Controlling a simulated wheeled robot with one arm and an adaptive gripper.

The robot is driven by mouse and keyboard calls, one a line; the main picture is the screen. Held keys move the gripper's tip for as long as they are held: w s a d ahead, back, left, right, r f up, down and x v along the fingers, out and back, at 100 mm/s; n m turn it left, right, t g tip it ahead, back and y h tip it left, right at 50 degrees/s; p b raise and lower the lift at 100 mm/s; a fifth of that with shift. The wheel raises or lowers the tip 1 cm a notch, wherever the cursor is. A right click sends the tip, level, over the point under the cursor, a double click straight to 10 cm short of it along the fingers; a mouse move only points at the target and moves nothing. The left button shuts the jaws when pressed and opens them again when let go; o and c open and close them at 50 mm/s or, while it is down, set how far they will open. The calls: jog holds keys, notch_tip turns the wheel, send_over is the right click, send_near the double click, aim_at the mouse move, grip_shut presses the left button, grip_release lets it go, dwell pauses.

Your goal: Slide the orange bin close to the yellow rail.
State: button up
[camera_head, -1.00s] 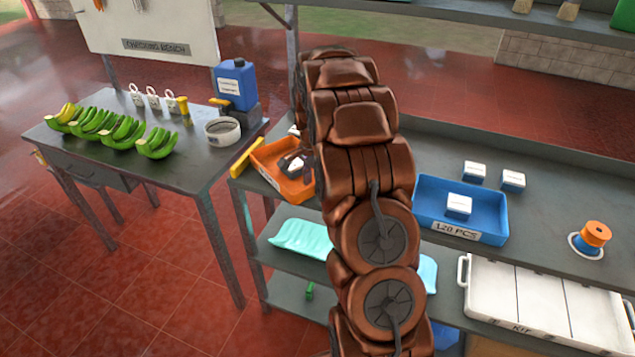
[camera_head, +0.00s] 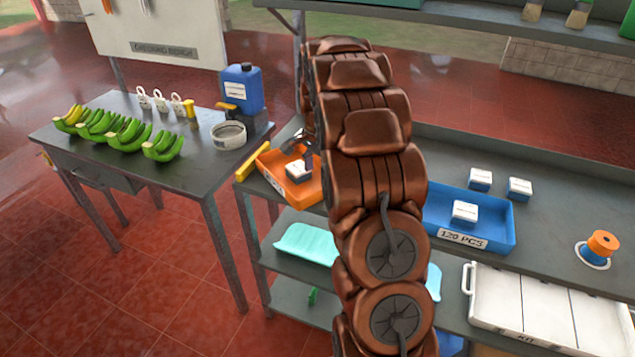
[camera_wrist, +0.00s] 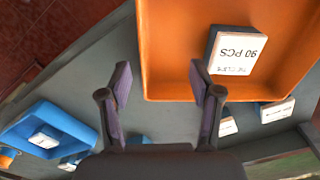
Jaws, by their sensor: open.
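The orange bin (camera_head: 303,193) sits at the left end of the bench, with a small white-topped box (camera_head: 297,170) in it. The yellow rail (camera_head: 251,162) lies along the bench's left edge, just left of the bin with a narrow gap. My gripper (camera_head: 300,148) is at the bin's back side, partly hidden by my arm. In the wrist view, my open gripper (camera_wrist: 162,88) has one finger overlapping the orange bin (camera_wrist: 175,60) and the other outside it over the grey bench top. Nothing is held. Contact with the bin wall cannot be told.
A blue bin (camera_head: 505,225) with a box stands right of my arm, with two loose boxes (camera_head: 500,185) behind it. An orange spool (camera_head: 602,243) is farther right. A separate table (camera_head: 190,170) with bananas and a blue jug (camera_head: 241,88) stands left.

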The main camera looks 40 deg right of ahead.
notch_tip(320, 180, up, 6)
dwell(0.4)
jog(key=shift+c, duration=0.3)
